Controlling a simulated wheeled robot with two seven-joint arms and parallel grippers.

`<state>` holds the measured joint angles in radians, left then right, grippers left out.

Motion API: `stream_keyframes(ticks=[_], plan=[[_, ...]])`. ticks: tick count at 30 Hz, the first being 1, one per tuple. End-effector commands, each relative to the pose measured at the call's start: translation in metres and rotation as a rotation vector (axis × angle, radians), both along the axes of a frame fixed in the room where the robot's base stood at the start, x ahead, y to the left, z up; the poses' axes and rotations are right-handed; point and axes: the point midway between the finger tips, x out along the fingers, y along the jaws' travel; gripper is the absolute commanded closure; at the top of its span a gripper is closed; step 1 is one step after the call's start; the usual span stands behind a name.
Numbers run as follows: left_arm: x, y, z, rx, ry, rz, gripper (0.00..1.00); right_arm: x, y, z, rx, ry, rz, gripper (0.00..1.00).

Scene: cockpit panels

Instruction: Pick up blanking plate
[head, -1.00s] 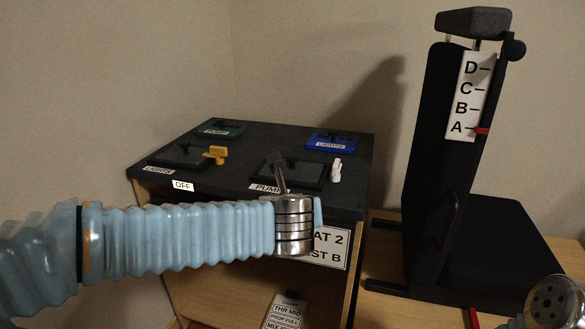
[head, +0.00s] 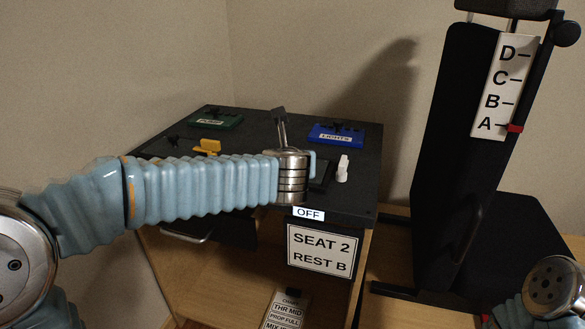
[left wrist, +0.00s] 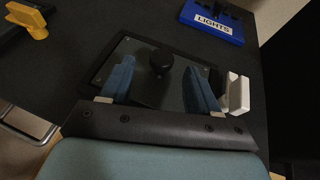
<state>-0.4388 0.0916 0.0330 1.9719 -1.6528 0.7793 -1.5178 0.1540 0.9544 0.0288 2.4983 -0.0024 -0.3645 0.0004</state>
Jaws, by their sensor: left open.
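The blanking plate, as I take it, is the dark plate (left wrist: 147,85) with a round black knob in the left wrist view, set in a dark frame on the panel top. In the head view only its right end (head: 319,180) shows beside my wrist. My left gripper (left wrist: 160,67) is open, with one blue finger on each side of the knob. I cannot tell whether the fingers touch the plate. My wrist hides the fingers in the head view, apart from a bit of blue. My right gripper is not in view.
A white switch (left wrist: 238,94) stands close beside the right finger. A blue LIGHTS plate (head: 336,135), a green PUMP plate (head: 217,118) and a yellow handle (head: 207,146) are on the black panel top.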

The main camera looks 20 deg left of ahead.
Motion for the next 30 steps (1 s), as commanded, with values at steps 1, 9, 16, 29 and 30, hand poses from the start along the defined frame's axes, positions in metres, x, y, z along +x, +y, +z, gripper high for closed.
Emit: stream_keyframes(ticks=[1,9,16,29,30], plan=[[0.005,0.001,-0.002,0.001,0.001,0.001,0.39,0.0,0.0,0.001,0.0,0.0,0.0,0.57],[0.041,0.008,-0.018,0.001,0.001,0.002,0.39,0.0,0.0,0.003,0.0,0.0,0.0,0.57],[0.046,0.009,-0.02,-0.001,0.0,0.001,0.39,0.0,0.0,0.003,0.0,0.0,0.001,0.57],[0.046,0.009,-0.02,-0.001,0.0,0.001,0.95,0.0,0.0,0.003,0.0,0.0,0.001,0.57],[0.046,0.009,-0.019,-0.001,0.0,0.001,0.98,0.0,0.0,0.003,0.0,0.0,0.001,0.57]])
